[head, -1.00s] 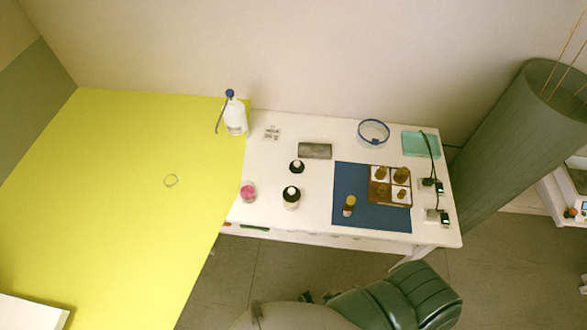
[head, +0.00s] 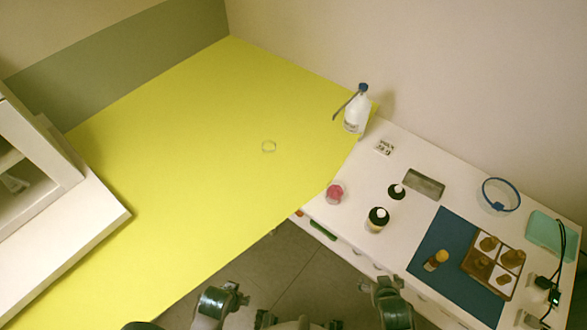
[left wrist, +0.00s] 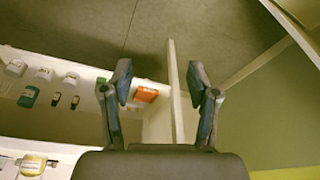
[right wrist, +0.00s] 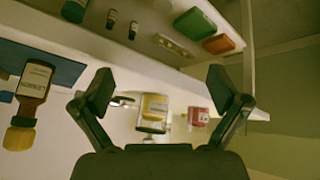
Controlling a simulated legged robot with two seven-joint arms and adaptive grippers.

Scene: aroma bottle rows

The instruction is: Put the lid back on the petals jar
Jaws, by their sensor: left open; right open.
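The petals jar (head: 335,193) is a small clear jar with pink contents, near the left end of the white table in the head view. It also shows in the right wrist view (right wrist: 199,116). My right gripper (head: 386,290) is lower right of the jar, open and empty in the right wrist view (right wrist: 160,90).
A white bottle with a blue cap (head: 356,112) stands at the back by the yellow table's edge (head: 200,180). A black-topped bottle (head: 376,220) is right of the jar. A blue mat (head: 440,285) carries an amber bottle and a divided box. The middle of the yellow table is clear.

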